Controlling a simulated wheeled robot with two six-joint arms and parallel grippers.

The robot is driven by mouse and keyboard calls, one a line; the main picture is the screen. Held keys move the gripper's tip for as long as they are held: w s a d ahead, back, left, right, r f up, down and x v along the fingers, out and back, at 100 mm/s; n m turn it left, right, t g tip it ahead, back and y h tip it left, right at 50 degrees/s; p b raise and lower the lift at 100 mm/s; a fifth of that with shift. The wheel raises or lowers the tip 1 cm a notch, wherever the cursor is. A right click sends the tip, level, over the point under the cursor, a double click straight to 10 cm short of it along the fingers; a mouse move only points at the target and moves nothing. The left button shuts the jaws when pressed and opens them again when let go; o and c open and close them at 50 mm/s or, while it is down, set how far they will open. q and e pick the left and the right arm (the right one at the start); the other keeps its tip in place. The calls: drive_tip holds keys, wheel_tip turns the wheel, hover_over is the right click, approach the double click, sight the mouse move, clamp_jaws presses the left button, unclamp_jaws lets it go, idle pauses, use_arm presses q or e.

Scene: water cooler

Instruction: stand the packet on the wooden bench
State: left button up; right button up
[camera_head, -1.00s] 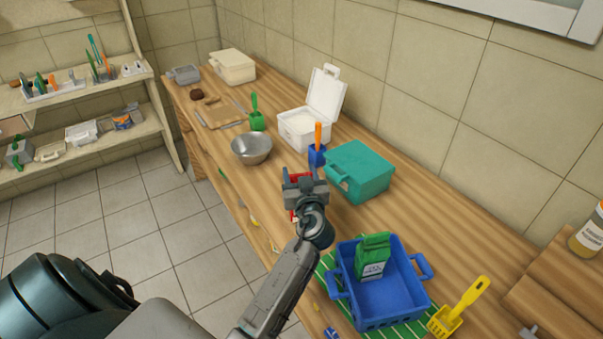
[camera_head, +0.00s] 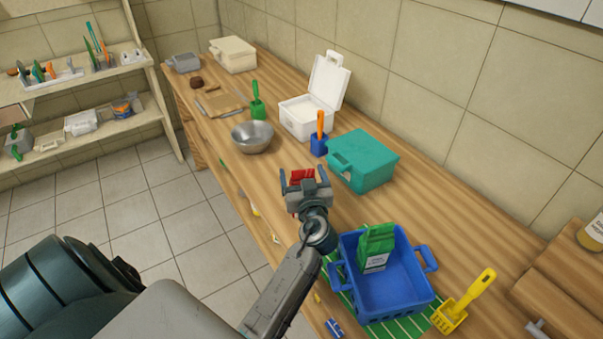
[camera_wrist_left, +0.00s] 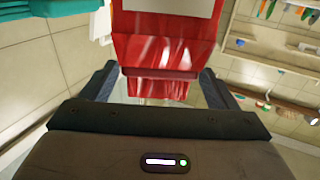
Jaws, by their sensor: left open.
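My left gripper (camera_head: 305,180) is over the wooden bench (camera_head: 222,188), left of the teal box. Its jaws are open, with a red packet (camera_head: 303,174) between or just beyond the fingers. In the left wrist view the red packet (camera_wrist_left: 165,50) fills the middle, with a pale label and a folded end towards the gripper (camera_wrist_left: 158,85). The gripper hides most of the packet in the head view, so I cannot tell whether its base touches the bench. My right gripper is not in view.
The teal box (camera_head: 365,165) is close on the right. A steel bowl (camera_head: 252,138), blue holder (camera_head: 319,146) and open white box (camera_head: 304,120) are behind. A blue basket (camera_head: 392,300) holding a green packet (camera_head: 376,246) and a yellow scoop (camera_head: 465,302) are nearer.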

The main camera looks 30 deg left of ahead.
use_arm(q)
drive_tip(key=b+v, duration=0.2)
drive_tip(key=v, duration=0.2)
drive_tip(key=shift+s+d+f, duration=0.15)
drive_tip(key=shift+s+d, duration=0.05)
drive_tip(key=shift+d, duration=0.05)
drive_tip(key=shift+s+d, duration=0.5)
drive_tip(key=shift+s, duration=0.05)
drive_tip(key=shift+r, duration=0.2)
